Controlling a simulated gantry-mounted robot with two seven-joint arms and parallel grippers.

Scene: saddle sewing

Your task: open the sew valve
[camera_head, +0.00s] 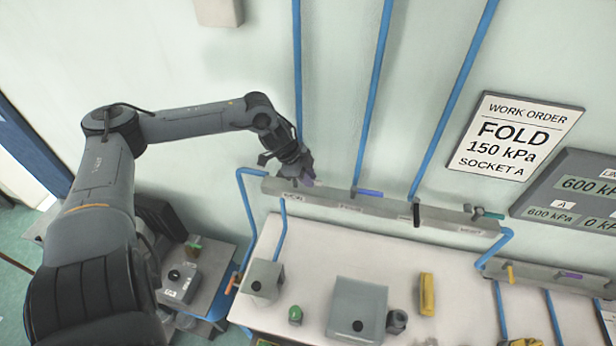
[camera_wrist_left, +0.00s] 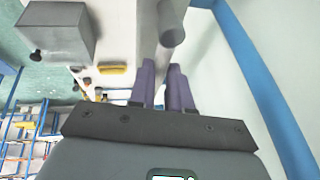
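My left gripper (camera_head: 303,178) is at the left end of the long grey manifold bar (camera_head: 385,206) on the wall. Its purple-grey fingers (camera_wrist_left: 163,88) are close together in the left wrist view, with a narrow gap between them. A grey cylinder end (camera_wrist_left: 172,36) is just past the tips; I cannot tell whether they touch anything. The gripper covers whatever valve handle sits at this end. Along the bar are a purple-blue handle (camera_head: 368,192) and a green handle (camera_head: 489,213). The bar's labels are too small to read surely, so I cannot tell which valve is sew. My right gripper is out of view.
Blue pipes (camera_head: 371,95) run up the wall behind the bar. The white bench below holds a grey box (camera_head: 357,309), a smaller box (camera_head: 262,279), a green button (camera_head: 295,314) and a yellow block (camera_head: 427,294). A second, lower manifold (camera_head: 540,275) is at right.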

